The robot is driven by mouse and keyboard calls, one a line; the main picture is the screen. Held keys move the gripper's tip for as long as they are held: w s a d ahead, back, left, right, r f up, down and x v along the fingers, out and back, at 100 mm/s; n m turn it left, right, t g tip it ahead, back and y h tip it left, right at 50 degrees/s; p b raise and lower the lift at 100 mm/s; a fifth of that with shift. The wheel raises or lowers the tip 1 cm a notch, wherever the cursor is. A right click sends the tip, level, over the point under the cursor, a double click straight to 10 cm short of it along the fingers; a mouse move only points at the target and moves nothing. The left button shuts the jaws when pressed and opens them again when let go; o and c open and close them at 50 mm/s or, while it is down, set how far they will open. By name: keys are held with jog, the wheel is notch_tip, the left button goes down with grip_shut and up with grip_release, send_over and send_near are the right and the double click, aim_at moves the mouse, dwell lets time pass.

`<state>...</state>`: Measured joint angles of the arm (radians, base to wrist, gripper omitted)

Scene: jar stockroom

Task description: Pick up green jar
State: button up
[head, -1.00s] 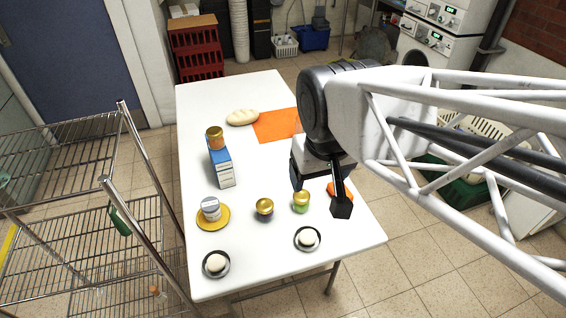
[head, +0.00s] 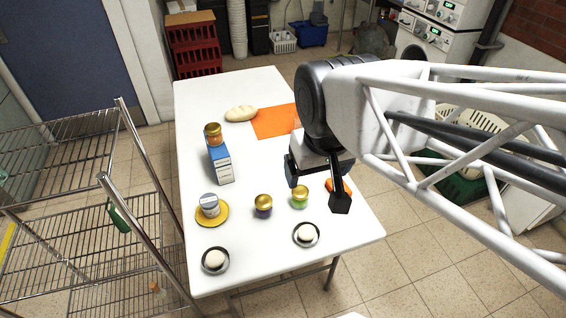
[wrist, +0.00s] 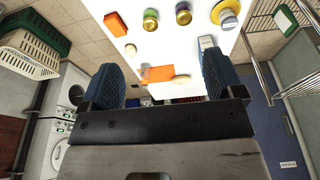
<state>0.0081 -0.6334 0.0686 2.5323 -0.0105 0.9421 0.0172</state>
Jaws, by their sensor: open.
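The green jar (head: 299,197) with a gold lid stands upright on the white table, right of a dark jar with a gold lid (head: 263,205). In the wrist view the green jar (wrist: 150,20) is near the top, between an orange item (wrist: 115,24) and the dark jar (wrist: 183,14). My gripper (head: 315,187) is open and empty above the table's right side, close to the green jar in the head view but apart from it. In the wrist view the fingers (wrist: 160,84) are spread wide with nothing between them.
A grey-lidded jar (head: 209,205) stands on a yellow plate (head: 222,220). Two small dishes (head: 313,242) with white round items lie at the front. Bread (head: 240,114) and an orange mat (head: 273,122) lie farther back.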

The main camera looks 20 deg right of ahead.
jog(key=m+g+y, duration=0.2)
jog(key=m+y, duration=0.9)
jog(key=m, duration=0.5)
send_over(307, 191)
jog(key=s, duration=0.4)
notch_tip(307, 191, down, 24)
jog(key=w+d+f+m+t, duration=0.1)
jog(key=f+m, duration=0.1)
jog(key=d+f+m+t+y, duration=0.1)
jog(key=d+f, duration=0.1)
jog(key=w+d+f+m+t+y, duration=0.1)
jog(key=f+m, duration=0.1)
jog(key=f, duration=0.1)
jog(key=shift+w+d+f+m+t, duration=0.1)
jog(key=shift+w+d+m+t, duration=0.2)
jog(key=shift+d+t, duration=0.1)
jog(key=shift+a, duration=0.1)
jog(key=shift+x, duration=1.2)
jog(key=shift+x, duration=2.6)
jog(key=shift+s, duration=0.1)
jog(key=shift+c, duration=0.3)
